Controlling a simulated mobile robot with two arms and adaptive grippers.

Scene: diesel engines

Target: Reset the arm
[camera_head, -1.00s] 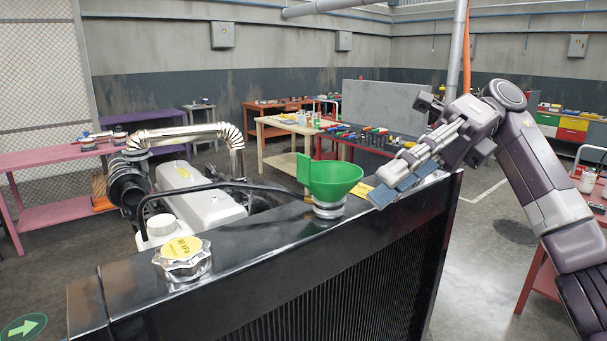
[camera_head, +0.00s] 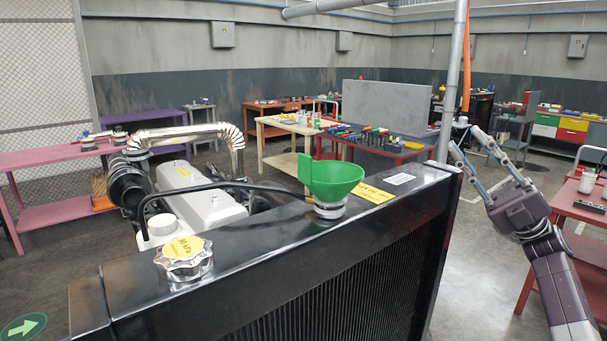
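My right gripper (camera_head: 470,142) is at the right of the head view, pointing up and away. Its two fingers are spread apart with nothing visible between them. It is to the right of the black radiator (camera_head: 250,255) and apart from the green funnel (camera_head: 334,180). The funnel sits upright in the filler neck on top of the radiator. A silver cap (camera_head: 184,262) with a yellow label is on the radiator top at the left. My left gripper is not in view.
The engine (camera_head: 205,207) with a chrome pipe (camera_head: 190,134) stands behind the radiator. A grey pole (camera_head: 452,80) rises close to my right gripper. A red table (camera_head: 580,208) stands at the right. Floor is free between the radiator and that table.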

